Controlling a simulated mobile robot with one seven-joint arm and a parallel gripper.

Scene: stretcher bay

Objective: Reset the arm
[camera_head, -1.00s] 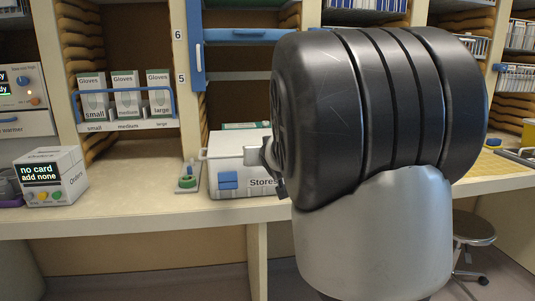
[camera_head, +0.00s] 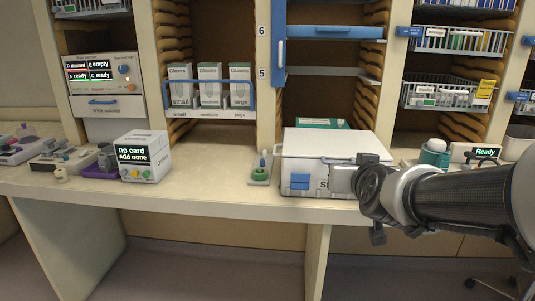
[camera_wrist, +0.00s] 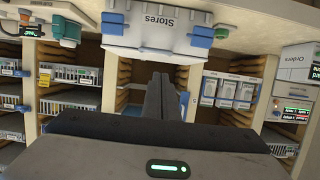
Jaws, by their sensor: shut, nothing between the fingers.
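My arm comes in from the right in the head view and ends in front of the white Stores box (camera_head: 330,148), covering part of its front and label. My gripper's fingers are hard to make out there. In the wrist view my gripper (camera_wrist: 160,80) shows two dark fingers lying together, shut and empty. The Stores box also shows in the wrist view (camera_wrist: 155,45), at the top beyond the fingertips. I cannot tell from the head view how far the gripper is from the box.
Glove boxes (camera_head: 210,86) sit on a shelf behind. Wire baskets (camera_head: 440,92) fill the right bays. Bare counter lies between the Orders box and the green-based item.

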